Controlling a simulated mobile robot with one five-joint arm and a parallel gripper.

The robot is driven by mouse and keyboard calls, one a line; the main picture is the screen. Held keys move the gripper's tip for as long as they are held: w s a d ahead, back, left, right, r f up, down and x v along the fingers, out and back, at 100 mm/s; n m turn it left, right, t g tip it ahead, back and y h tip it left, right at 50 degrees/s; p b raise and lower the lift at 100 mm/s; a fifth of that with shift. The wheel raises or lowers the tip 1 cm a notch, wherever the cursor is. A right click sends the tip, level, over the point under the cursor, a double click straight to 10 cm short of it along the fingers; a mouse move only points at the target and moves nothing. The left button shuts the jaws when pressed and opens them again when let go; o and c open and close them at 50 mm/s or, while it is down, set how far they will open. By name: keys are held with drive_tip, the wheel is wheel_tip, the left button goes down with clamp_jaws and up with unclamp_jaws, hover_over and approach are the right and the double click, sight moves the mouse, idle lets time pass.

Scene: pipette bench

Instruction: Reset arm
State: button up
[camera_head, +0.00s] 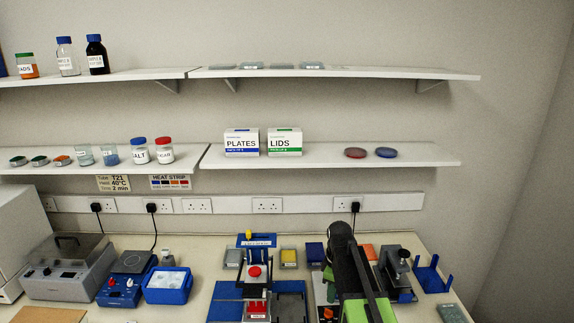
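My arm shows as a long dark shape low in the head view, right of centre, reaching over the bench. Its rounded dark end is near the back of the bench, below the wall sockets. My gripper's fingers cannot be made out, so I cannot tell whether it is open or shut, or holds anything. The arm hides part of the bench behind and under it.
The bench (205,254) carries a blue station with a red knob (254,271) left of my arm. A dark device (394,262) and a blue holder (432,275) stand close on its right. A blue tub (168,294) is farther left. The lower shelf (330,161) holds boxes.

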drive_tip(key=s+f+m+b, duration=0.1)
drive_tip(key=s+f+b, duration=0.1)
drive_tip(key=f, duration=0.1)
drive_tip(key=s+f+m+b, duration=0.1)
drive_tip(key=s+f+b, duration=0.2)
drive_tip(key=f, duration=0.1)
drive_tip(key=s+f+m+b, duration=0.1)
drive_tip(key=s+f+b, duration=0.2)
drive_tip(key=f, duration=0.1)
drive_tip(key=shift+s+a+f+m, duration=0.1)
drive_tip(key=shift+f+m, duration=0.1)
drive_tip(key=shift+m, duration=0.1)
drive_tip(key=shift+s+f+m+b, duration=0.4)
drive_tip(key=shift+s+m, duration=0.1)
drive_tip(key=shift+s, duration=0.1)
drive_tip(key=shift+s+f+m+b, duration=0.35)
drive_tip(key=shift+s+m, duration=0.15)
drive_tip(key=shift+s, duration=0.1)
drive_tip(key=s+m, duration=0.1)
drive_tip(key=m, duration=0.3)
drive_tip(key=s+m+p, duration=0.1)
drive_tip(key=m, duration=0.1)
drive_tip(key=shift+s+r+m, duration=0.3)
drive_tip(key=shift+s+r, duration=0.05)
drive_tip(key=shift+r, duration=0.05)
